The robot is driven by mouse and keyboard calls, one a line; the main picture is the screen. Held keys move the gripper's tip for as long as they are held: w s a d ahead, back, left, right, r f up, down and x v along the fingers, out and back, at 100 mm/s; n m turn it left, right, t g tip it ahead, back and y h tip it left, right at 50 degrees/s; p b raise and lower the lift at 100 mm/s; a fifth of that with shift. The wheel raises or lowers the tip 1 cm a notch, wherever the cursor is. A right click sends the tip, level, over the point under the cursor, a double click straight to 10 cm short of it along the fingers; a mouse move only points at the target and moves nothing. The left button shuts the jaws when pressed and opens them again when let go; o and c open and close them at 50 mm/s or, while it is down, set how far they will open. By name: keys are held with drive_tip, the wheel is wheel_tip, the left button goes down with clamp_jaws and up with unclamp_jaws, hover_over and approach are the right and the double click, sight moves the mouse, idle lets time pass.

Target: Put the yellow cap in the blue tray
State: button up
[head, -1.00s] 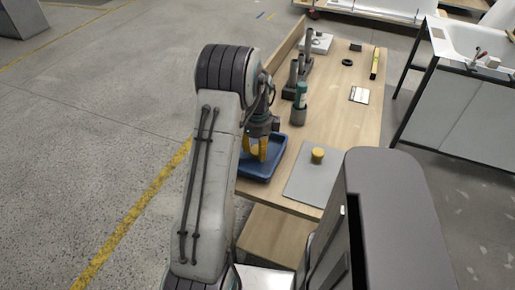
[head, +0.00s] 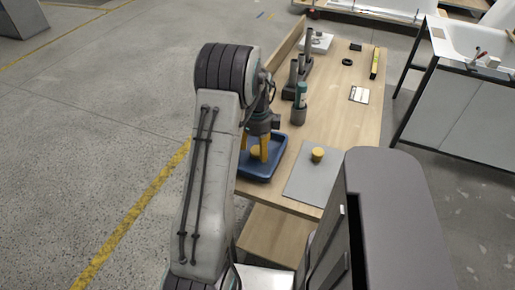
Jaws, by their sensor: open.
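The blue tray (head: 270,173) lies on the near left part of the wooden bench. My gripper (head: 256,150) points down over the tray with its yellow fingers spread open. A small rounded yellow piece, which looks like a yellow cap (head: 256,153), shows low between the fingers, inside the tray's outline. My arm and fingers hide part of it and the tray's left side, so I cannot tell whether it touches a finger. Another yellow round piece (head: 317,153) stands on the grey mat (head: 308,183) to the right of the tray.
Behind the tray stand a grey holder with a teal-topped bottle (head: 301,97) and a dark rack with upright cylinders (head: 294,75). A black ring (head: 347,62), a white card (head: 359,94) and a yellow level (head: 375,64) lie farther back. The bench's right middle is clear.

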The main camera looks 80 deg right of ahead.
sight(257, 150)
wheel_tip(257, 150, up, 12)
drive_tip(key=shift+f, duration=0.25)
idle(0.4)
drive_tip(key=w+a+r+n+t+h, duration=0.1)
drive_tip(key=w+a+r+n, duration=0.3)
drive_tip(key=w+a+n, duration=0.7)
drive_tip(key=w+a+r+n, duration=0.3)
drive_tip(key=w+a+n, duration=0.55)
drive_tip(key=w, duration=0.45)
drive_tip(key=s+a+n+t, duration=0.1)
drive_tip(key=a+n, duration=1)
drive_tip(key=a, duration=0.2)
drive_tip(key=s+a+f+n+t+y, duration=0.1)
drive_tip(key=s+a+n, duration=0.1)
drive_tip(key=a+n, duration=0.9)
drive_tip(key=shift+s+a+f, duration=0.25)
drive_tip(key=shift+a, duration=0.8)
